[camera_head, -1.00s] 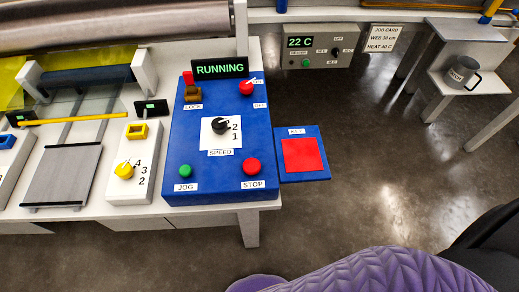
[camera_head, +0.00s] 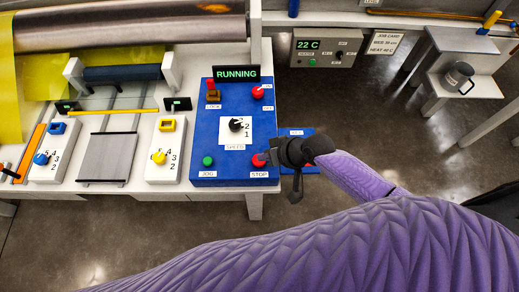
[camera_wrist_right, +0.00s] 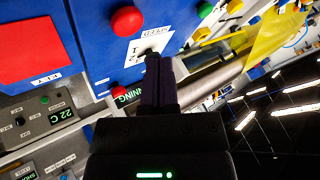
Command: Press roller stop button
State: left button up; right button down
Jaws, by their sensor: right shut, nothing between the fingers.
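The blue control panel (camera_head: 228,112) carries the red round STOP button (camera_head: 258,160) at its front right corner, above a white STOP label. The button also shows near the top of the right wrist view (camera_wrist_right: 126,20). My right gripper (camera_head: 267,157) is shut and empty, with its tips right beside the button in the head view. In the right wrist view the closed dark fingers (camera_wrist_right: 153,60) point up past the speed knob, with a visible gap to the button. I cannot tell their height above it. The sign (camera_head: 236,74) reads RUNNING in green. My left gripper is not in view.
The panel also has a green JOG button (camera_head: 208,161), a black speed knob (camera_head: 236,124), another red button (camera_head: 258,92) and a brown lock piece (camera_head: 213,97). A pad with a red square (camera_wrist_right: 30,48) adjoins the panel. A large roller (camera_head: 130,30) lies behind.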

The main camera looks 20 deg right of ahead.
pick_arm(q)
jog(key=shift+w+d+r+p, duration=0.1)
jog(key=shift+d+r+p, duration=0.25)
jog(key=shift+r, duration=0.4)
pick_arm(e)
jog(key=shift+t+y, duration=0.3)
jog(key=shift+y, duration=0.2)
jog(key=w+r, duration=0.1)
jog(key=r, duration=0.2)
jog(key=w+r, duration=0.1)
jog(key=shift+w+a+r, duration=0.15)
jog(key=shift+w+r, duration=0.1)
jog(key=shift+w, duration=0.05)
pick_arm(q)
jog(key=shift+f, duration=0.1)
pick_arm(e)
jog(key=shift+f, duration=0.1)
notch_tip(320, 180, down, 8)
jog(key=b, duration=0.8)
jog(key=shift+f, duration=0.4)
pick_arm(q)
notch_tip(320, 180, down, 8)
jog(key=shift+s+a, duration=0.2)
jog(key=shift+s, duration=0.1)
pick_arm(e)
jog(key=shift+r, duration=0.1)
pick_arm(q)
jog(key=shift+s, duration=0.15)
